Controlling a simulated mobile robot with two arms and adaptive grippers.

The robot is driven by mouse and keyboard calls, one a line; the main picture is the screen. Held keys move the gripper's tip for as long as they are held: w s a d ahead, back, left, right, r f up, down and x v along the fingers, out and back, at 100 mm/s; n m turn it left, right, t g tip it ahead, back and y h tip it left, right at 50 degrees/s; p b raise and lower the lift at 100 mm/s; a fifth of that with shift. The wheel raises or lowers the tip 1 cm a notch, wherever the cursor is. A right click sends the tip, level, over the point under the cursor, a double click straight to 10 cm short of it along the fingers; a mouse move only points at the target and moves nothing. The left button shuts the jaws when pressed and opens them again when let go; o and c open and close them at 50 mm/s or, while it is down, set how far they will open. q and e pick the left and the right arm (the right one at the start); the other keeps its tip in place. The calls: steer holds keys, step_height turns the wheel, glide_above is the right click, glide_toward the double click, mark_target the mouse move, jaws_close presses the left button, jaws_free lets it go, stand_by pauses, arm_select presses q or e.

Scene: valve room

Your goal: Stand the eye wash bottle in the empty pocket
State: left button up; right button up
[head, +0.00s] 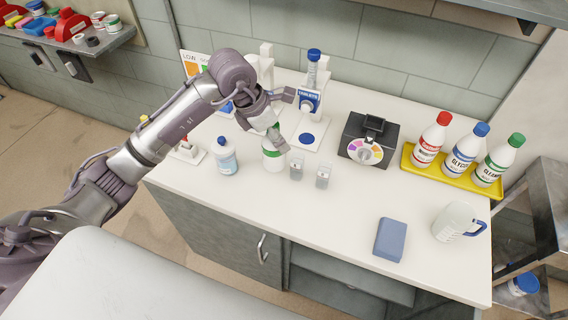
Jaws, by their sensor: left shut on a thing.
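My left gripper (280,128) reaches over the bench from the left, fingers pointing down. It is shut on a white container with a green band (272,155), whose top the fingers partly hide. I cannot tell whether its base touches the bench. A clear pale-blue bottle (226,158) stands upright to its left, apart from it. No eye wash label is readable on either one. I cannot make out an empty pocket; white stands behind the gripper are partly hidden by my arm. My right gripper is not in view.
Two small clear containers (296,168) stand close right of the gripper. Behind are a white tablets dispenser (306,125) and a black device with a coloured dial (366,148). A yellow tray (450,176) holds three bottles. A blue block (389,240) and mug (455,221) sit front right.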

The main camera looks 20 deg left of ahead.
mark_target(277, 155)
arm_select(q)
step_height(277, 155, down, 3)
steer(key=shift+f+p, duration=0.1)
steer(key=shift+p, duration=0.3)
step_height(277, 155, down, 3)
steer(key=shift+p, duration=0.6)
steer(key=shift+f, duration=0.35)
steer(key=shift+f, duration=0.1)
steer(key=shift+f+b, duration=0.15)
steer(key=shift+b, duration=0.15)
steer(key=o, duration=1.5)
steer(key=shift+o, duration=0.2)
steer(key=shift+r, duration=0.2)
